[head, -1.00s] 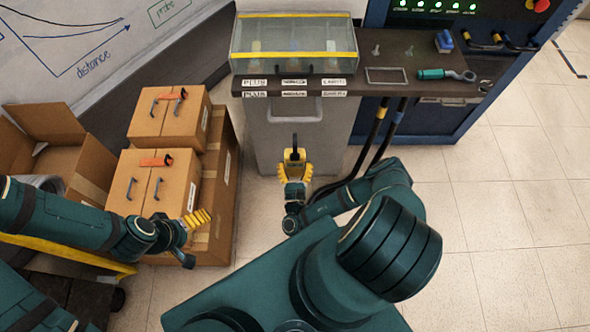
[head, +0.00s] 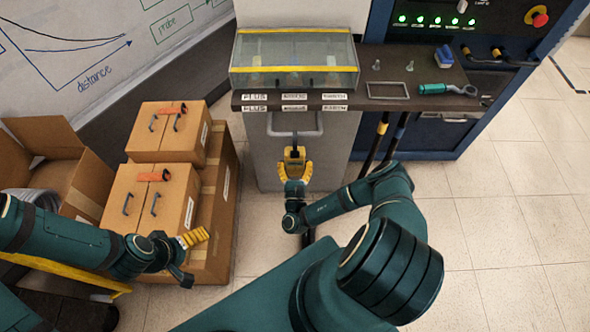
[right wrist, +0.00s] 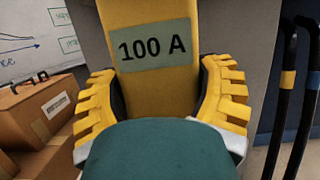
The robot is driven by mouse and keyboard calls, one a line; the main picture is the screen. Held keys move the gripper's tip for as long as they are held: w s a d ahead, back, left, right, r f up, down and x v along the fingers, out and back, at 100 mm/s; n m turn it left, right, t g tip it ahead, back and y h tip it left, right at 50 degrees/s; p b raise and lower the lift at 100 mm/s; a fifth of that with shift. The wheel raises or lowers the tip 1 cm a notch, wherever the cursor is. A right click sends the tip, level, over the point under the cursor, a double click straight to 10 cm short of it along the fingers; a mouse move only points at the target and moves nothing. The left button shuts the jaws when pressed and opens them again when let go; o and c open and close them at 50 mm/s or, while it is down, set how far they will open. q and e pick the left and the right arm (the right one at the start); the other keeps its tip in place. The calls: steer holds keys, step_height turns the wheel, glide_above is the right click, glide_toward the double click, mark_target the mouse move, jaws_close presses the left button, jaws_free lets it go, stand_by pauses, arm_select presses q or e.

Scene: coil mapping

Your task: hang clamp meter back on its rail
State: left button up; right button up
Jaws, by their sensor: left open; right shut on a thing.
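The yellow clamp meter (head: 294,153) is upright in front of the grey cabinet, just below a grey bar (head: 295,134) on the cabinet front. My right gripper (head: 295,171) is shut on the meter. In the right wrist view the meter (right wrist: 150,85) fills the middle, with its "100 A" label facing the camera and the yellow fingers of the right gripper (right wrist: 160,100) on both sides. The meter's dark top reaches near the bar; whether they touch is unclear. My left gripper (head: 190,247) is open and empty beside the stacked boxes.
A dark bench top (head: 420,95) carries a glass case (head: 295,60) with yellow edges, a teal tool (head: 447,89) and a blue block. Black cables (head: 385,140) hang right of the cabinet. Cardboard boxes (head: 150,195) stand at left. Floor at right is clear.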

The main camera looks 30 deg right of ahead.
steer(key=shift+w+d+f+b, duration=0.35)
steer(key=shift+w+d+f, duration=0.15)
steer(key=shift+w, duration=0.2)
steer(key=shift+w+d+f+b, duration=0.35)
steer(key=shift+w+f, duration=0.15)
steer(key=shift+w, duration=0.15)
steer(key=shift+w+d+f+b, duration=0.35)
steer(key=shift+w+d+f, duration=0.15)
steer(key=shift+w, duration=0.2)
steer(key=o, duration=1.3)
step_height(320, 180, up, 10)
steer(key=shift+a, duration=0.1)
